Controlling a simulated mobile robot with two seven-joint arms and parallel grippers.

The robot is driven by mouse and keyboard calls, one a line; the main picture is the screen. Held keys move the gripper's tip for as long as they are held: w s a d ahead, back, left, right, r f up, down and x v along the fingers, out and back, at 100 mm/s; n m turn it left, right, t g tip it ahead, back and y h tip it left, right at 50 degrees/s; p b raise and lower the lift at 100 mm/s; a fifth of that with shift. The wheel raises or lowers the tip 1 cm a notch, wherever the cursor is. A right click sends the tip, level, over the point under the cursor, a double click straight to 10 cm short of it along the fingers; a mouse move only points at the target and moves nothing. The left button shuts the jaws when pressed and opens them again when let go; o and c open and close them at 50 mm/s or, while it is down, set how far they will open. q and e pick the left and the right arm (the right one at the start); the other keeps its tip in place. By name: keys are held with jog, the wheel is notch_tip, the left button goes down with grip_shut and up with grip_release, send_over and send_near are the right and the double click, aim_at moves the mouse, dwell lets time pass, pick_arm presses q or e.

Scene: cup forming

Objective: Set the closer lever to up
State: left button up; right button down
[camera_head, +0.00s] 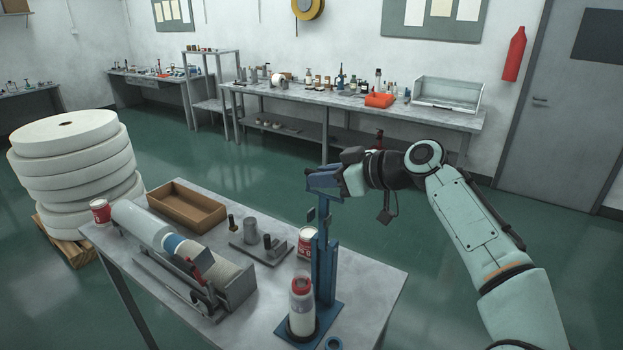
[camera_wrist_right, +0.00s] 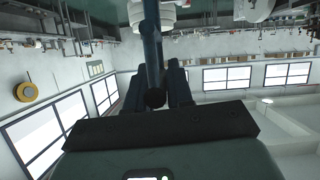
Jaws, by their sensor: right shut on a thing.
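The blue closer (camera_head: 322,262) stands upright on its base plate near the front right of the grey table. A white bottle with a red cap (camera_head: 302,310) stands on that base. The lever (camera_head: 318,183) is at the top of the column, where my right gripper (camera_head: 340,178) is. In the right wrist view the dark blue lever (camera_wrist_right: 152,45) runs down between the black fingers of the right gripper (camera_wrist_right: 156,90), which are shut on it. In the head view the gripper partly hides the lever, so its exact angle is hard to tell. My left gripper is not in view.
A cardboard tray (camera_head: 187,207), a grey cradle holding a roll (camera_head: 205,270), a fixture with pegs (camera_head: 262,247) and a red-and-white can (camera_head: 307,243) share the table (camera_head: 385,290). Large white rolls (camera_head: 75,165) stand at left.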

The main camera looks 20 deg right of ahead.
jog(key=shift+w+d, duration=0.1)
jog(key=shift+d, duration=0.1)
dwell(0.3)
jog(key=c, duration=1.1)
grip_release()
jog(key=shift+w, duration=0.1)
jog(key=b+v, duration=0.1)
jog(key=v, duration=1.2)
jog(key=shift+d, duration=0.15)
